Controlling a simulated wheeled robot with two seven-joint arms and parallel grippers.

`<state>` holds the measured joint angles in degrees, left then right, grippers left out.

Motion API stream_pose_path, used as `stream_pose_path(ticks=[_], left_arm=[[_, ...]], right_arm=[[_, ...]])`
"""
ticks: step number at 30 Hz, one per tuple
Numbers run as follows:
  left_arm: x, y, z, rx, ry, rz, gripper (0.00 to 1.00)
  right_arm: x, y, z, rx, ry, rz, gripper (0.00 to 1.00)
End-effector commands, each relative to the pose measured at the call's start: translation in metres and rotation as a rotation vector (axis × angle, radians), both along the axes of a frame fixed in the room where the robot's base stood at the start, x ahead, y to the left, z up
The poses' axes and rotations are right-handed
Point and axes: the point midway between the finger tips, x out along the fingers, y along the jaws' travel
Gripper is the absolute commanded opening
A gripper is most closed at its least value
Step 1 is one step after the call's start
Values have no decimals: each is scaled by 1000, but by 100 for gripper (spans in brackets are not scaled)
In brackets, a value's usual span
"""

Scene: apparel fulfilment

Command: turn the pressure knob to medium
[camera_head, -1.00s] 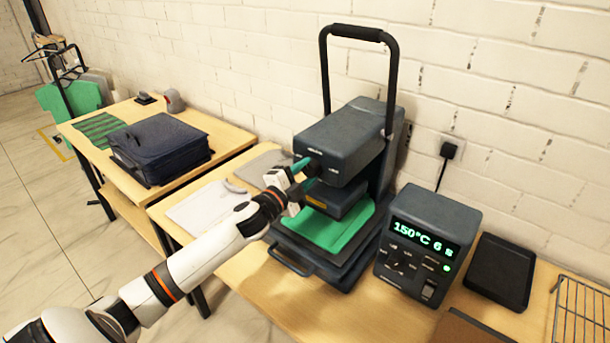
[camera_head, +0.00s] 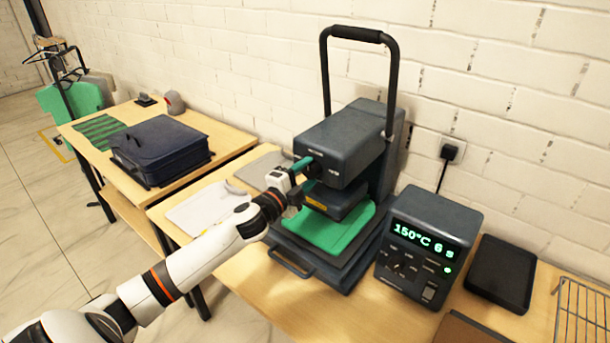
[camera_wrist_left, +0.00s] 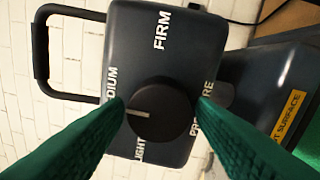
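The pressure knob (camera_wrist_left: 160,109) is a round black dial with a pale pointer line, on the dark front of the heat press (camera_head: 342,148). In the left wrist view, which shows the labels sideways, the pointer points left towards the partly covered MEDIUM label (camera_wrist_left: 111,84). FIRM (camera_wrist_left: 161,30) is above and LIGHT (camera_wrist_left: 139,151) below. The green fingers of my left gripper (camera_wrist_left: 162,104) lie on opposite sides of the knob, against its edges. In the head view my left gripper (camera_head: 306,172) is at the press front and hides the knob. My right gripper is not in view.
Green cloth (camera_head: 335,231) lies on the press's lower plate. A control box (camera_head: 428,243) reading 150°C stands to the right, beside a black tray (camera_head: 501,272) and a wire rack (camera_head: 583,315).

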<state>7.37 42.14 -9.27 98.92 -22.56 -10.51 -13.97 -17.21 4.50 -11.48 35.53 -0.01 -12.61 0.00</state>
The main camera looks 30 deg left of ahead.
Motion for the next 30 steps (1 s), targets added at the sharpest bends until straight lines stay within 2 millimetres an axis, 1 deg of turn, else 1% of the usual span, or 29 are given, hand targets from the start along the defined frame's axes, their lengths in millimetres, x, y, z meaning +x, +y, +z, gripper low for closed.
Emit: stream_pose_path(ticks=[1,2,10,14,17,24,30], left_arm=[[0,0,0,0,0,0,60],[0,0,0,-1,0,0,62],[-1,0,0,-1,0,1,62],[-8,1,-3,-1,2,1,62],[-22,1,-5,0,3,-1,62],[-69,4,-9,1,5,-1,62],[-100,5,-9,-1,3,-1,62]], right_arm=[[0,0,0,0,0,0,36],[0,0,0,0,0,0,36],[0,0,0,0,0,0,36],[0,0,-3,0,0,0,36],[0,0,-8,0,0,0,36],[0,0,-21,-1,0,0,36],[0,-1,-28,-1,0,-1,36]])
